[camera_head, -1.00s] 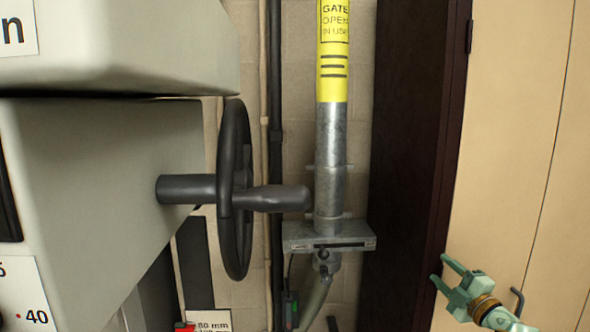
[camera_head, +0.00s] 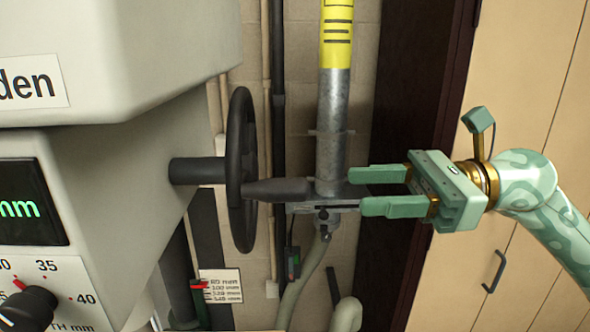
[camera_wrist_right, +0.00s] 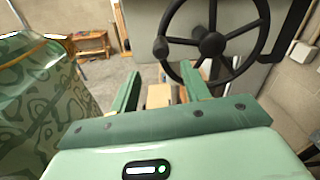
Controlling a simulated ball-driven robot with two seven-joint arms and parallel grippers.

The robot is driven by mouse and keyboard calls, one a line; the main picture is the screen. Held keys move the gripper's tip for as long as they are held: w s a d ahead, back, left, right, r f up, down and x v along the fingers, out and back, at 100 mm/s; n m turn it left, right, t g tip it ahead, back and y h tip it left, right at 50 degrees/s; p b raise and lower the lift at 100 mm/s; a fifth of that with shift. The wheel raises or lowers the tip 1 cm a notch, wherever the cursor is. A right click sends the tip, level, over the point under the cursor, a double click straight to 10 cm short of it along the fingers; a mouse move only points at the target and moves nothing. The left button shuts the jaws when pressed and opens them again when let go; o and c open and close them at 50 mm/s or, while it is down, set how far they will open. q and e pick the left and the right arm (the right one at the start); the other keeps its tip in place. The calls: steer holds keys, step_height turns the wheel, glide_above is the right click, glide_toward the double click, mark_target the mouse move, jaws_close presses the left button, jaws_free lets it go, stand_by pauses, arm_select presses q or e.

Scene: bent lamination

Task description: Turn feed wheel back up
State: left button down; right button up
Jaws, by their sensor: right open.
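The black feed wheel (camera_head: 241,170) stands edge-on in the head view, on a shaft from the side of the grey machine. Its dark crank handle (camera_head: 280,190) sticks out to the right. My right gripper (camera_head: 358,190) is open and empty, its two fingers pointing left at the handle, with a gap between fingertips and handle tip. In the right wrist view the wheel (camera_wrist_right: 212,44) shows its spokes and rim beyond the fingers, with the handle's round end (camera_wrist_right: 161,48) at the rim's left. My left gripper is not in view.
The grey machine (camera_head: 130,150) fills the left, with a green-lit display (camera_head: 31,203) and a dial (camera_head: 28,308). A metal duct pipe (camera_head: 332,110) with a gate stands behind the handle. Tan cupboard doors (camera_head: 510,60) stand at right.

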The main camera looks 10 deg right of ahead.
mark_target(295, 191)
steer(key=a+p, duration=0.1)
steer(key=a, duration=0.2)
steer(key=w+a+p, duration=0.1)
steer(key=a, duration=0.1)
steer(key=w+a+p, duration=0.1)
steer(key=a+p, duration=0.1)
steer(key=a, duration=0.1)
steer(key=shift+a+r, duration=0.2)
steer(key=shift+a, duration=0.1)
steer(key=shift+w+a+f, duration=0.1)
steer(key=shift+a+f, duration=0.1)
steer(key=shift+a, duration=0.4)
steer(key=shift+d, duration=0.1)
jaws_close()
